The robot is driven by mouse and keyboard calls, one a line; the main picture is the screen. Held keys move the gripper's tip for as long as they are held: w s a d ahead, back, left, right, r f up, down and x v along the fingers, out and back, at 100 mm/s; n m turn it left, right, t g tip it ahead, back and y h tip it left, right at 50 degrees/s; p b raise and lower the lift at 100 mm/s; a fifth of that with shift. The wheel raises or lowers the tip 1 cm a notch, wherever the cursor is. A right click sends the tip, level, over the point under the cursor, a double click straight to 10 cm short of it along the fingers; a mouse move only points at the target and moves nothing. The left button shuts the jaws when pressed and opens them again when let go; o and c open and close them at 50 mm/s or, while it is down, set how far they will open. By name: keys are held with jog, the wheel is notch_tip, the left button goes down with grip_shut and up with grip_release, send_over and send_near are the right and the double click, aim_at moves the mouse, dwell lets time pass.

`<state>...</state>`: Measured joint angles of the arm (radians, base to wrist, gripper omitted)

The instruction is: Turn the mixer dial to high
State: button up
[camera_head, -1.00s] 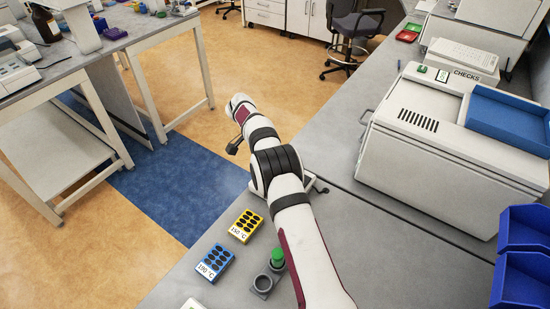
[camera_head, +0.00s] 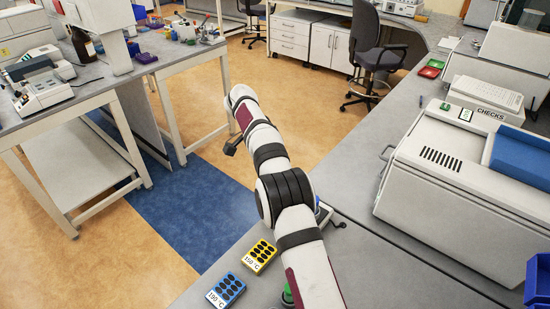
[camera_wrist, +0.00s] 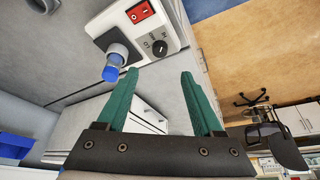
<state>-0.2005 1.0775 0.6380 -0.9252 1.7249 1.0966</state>
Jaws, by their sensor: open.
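The mixer (camera_wrist: 172,32) shows at the top of the wrist view as a white-fronted unit. Its round black dial (camera_wrist: 159,47) has small lettering around it; I cannot read its setting surely. A red rocker switch (camera_wrist: 140,12) is beside the dial. A blue-capped tube (camera_wrist: 111,73) stands on the mixer's grey top part. My gripper (camera_wrist: 158,74) has two green fingers, spread apart and empty, with the dial beyond the gap between the tips. In the head view my gripper (camera_head: 232,146) is small and dark, and the mixer (camera_head: 324,212) is mostly hidden behind my arm.
A yellow block (camera_head: 260,254) and a blue block (camera_head: 226,290) with wells lie on the bench left of my arm. A large white machine (camera_head: 440,185) with a blue tray stands to the right. The grey bench between it and my arm is clear.

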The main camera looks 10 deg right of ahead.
jog(key=v, duration=0.4)
jog(key=shift+r, duration=0.1)
jog(key=s+d+r+n+g+y, duration=0.1)
jog(key=s+r+n+y, duration=0.3)
jog(key=s, duration=0.7)
jog(key=s+d+r+n+h, duration=0.1)
jog(key=s+d+r+n, duration=0.1)
jog(key=s+r, duration=0.65)
jog(key=s+a+f+n+y, duration=0.1)
jog(key=s+f, duration=0.4)
jog(key=s, duration=0.7)
jog(key=s+a+f+n+y, duration=0.1)
jog(key=s+f, duration=0.4)
jog(key=s, duration=0.7)
jog(key=shift+a+n+y, duration=0.15)
jog(key=shift+n+y, duration=0.45)
jog(key=shift+n, duration=0.4)
